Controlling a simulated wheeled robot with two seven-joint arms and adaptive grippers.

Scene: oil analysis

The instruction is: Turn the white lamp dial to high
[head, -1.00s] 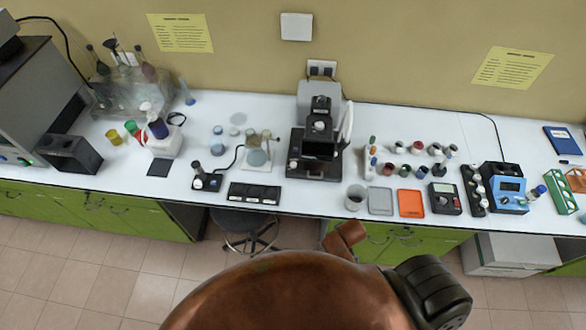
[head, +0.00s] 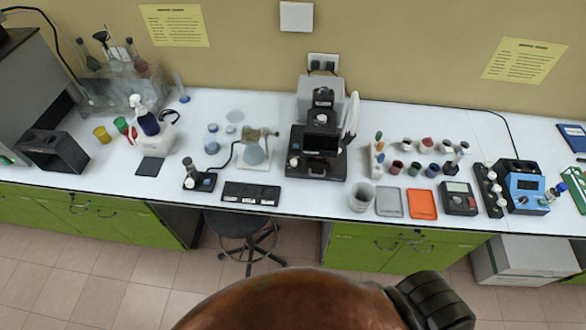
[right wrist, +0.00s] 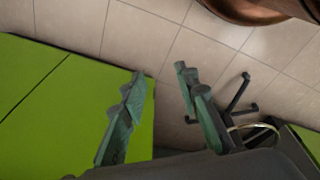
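A black and grey microscope-like instrument (head: 318,140) stands upright at the middle of the bench, against the wall side. A small pale round knob (head: 293,161) shows on the left of its base; it may be the white lamp dial, but its setting is too small to read. My right gripper (right wrist: 162,82) shows in the right wrist view with its two green fingers apart and nothing between them. It is over the floor beside a green cabinet front, away from the instrument. My left gripper is in neither current view.
Left of the instrument are a flask (head: 254,153) and a black tile strip (head: 251,193). A stool (head: 242,226) stands under the bench gap.

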